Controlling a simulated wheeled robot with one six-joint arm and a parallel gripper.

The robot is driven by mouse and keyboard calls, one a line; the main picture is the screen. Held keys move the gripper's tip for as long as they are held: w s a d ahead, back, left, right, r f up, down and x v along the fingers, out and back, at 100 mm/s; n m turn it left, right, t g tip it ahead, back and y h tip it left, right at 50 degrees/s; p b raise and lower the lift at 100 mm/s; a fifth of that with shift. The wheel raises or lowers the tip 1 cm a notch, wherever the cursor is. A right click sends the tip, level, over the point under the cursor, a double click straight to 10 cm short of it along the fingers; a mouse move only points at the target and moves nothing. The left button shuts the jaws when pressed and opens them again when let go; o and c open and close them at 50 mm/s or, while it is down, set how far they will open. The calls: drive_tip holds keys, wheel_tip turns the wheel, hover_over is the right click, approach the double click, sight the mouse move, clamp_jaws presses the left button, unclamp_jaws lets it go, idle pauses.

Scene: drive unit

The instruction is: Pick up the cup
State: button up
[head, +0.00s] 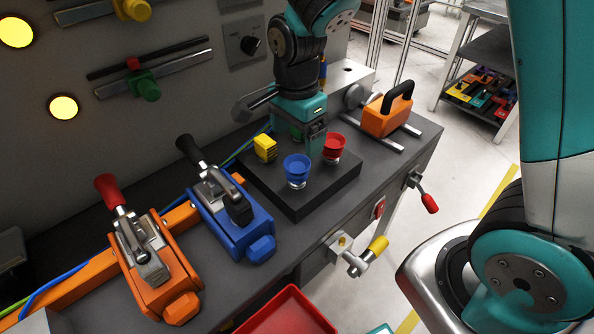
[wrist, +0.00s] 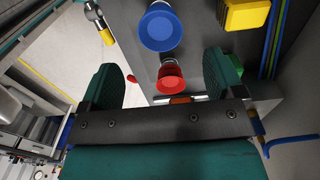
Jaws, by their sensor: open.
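Two cups stand upright on a low black block (head: 310,207). The blue cup (head: 297,168) is nearer the front, and the red cup (head: 334,147) is behind it to the right. My gripper (head: 313,143) points down over the block, behind the blue cup and close to the left of the red cup. In the wrist view my gripper (wrist: 163,73) is open, and the red cup (wrist: 171,76) shows between its two fingers with nothing gripped. The blue cup (wrist: 160,27) shows farther out, beyond the fingertips.
A yellow block (head: 265,147) sits left of the cups; a green one (wrist: 236,63) is partly hidden by my finger. An orange device with a black handle (head: 387,115) stands right. Blue (head: 232,215) and orange (head: 155,265) lever clamps stand left. A panel wall rises behind.

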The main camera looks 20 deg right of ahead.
sight(297, 163)
wheel_tip(297, 163, down, 8)
drive_tip(key=shift+f+p, duration=0.2)
drive_tip(key=shift+p, duration=0.15)
drive_tip(key=c, duration=1)
drive_tip(key=shift+c, duration=0.2)
drive_tip(key=shift+r, duration=0.15)
wheel_tip(297, 163, up, 20)
